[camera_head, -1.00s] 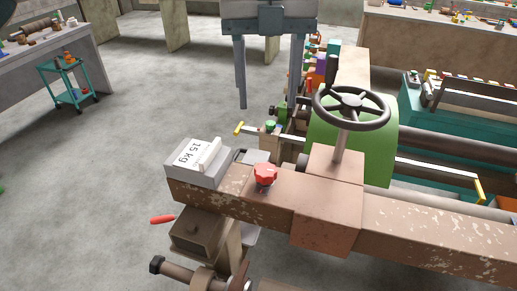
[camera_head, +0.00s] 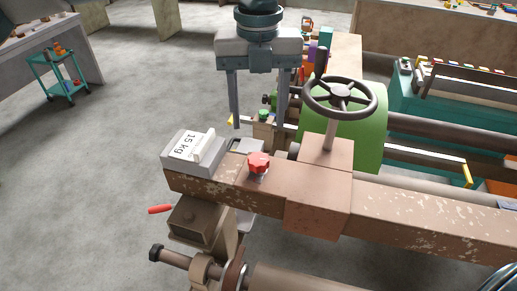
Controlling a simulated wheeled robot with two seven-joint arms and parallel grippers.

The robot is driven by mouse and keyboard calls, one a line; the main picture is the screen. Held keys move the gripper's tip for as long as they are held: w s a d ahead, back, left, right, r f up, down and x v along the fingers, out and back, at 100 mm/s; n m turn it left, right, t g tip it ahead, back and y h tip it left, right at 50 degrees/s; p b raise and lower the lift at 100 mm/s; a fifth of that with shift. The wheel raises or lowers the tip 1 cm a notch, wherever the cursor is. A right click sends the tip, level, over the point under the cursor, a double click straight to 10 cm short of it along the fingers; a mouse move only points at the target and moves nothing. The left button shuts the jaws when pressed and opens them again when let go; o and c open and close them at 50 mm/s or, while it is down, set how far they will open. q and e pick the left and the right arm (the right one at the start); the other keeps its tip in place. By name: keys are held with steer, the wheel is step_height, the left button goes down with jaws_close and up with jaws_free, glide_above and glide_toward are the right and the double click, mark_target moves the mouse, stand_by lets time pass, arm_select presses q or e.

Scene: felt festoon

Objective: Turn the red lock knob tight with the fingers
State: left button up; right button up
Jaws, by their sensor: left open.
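The red lock knob (camera_head: 258,161) is a lobed handle on top of the worn brown beam (camera_head: 410,215), just right of the grey 15 kg weight block (camera_head: 193,150). My left gripper (camera_head: 258,123) points down with its two long grey fingers spread wide apart and nothing between them. In the head view its fingertips show above the knob in the picture, apart from it. How far they are from the knob in depth I cannot tell. My right gripper is not in view.
A dark handwheel (camera_head: 340,97) on a post stands right of the knob, with a green drum (camera_head: 370,135) behind it. A red-tipped lever (camera_head: 160,209) sticks out below the weight block. Open grey floor (camera_head: 90,190) lies to the left.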

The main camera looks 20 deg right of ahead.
mark_target(258, 159)
arm_select(q)
step_height(258, 159, down, 10)
steer(key=p, duration=0.4)
steer(key=shift+r, duration=0.15)
steer(key=shift+f, duration=0.75)
steer(key=c, duration=1.1)
steer(key=shift+o, duration=0.2)
